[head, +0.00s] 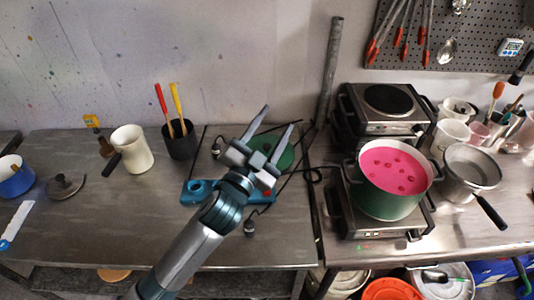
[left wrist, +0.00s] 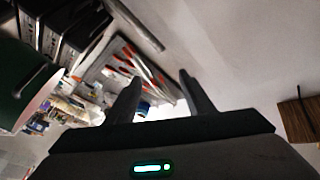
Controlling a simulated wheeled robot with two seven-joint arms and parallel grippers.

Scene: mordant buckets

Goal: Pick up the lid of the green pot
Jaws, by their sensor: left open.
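The green pot (head: 385,203) stands on a hotplate on the right bench. It has no lid on and holds pink liquid with darker red spots. A green round thing (head: 287,159), which looks like the pot's lid, lies on the left bench, partly hidden behind my left gripper. My left gripper (head: 279,115) is open and empty, and appears raised in front of this green thing in the head view. Its two fingers also show in the left wrist view (left wrist: 160,82), with nothing between them. The pot's green side (left wrist: 20,90) shows at the left there. My right gripper is not in view.
A blue device (head: 198,190) lies beside my left gripper. A black cup with tools (head: 181,143), a cream jug (head: 132,150) and a grey lid (head: 65,186) stand further left. A second hotplate (head: 385,105) is behind the pot, a saucepan (head: 470,168) right of it.

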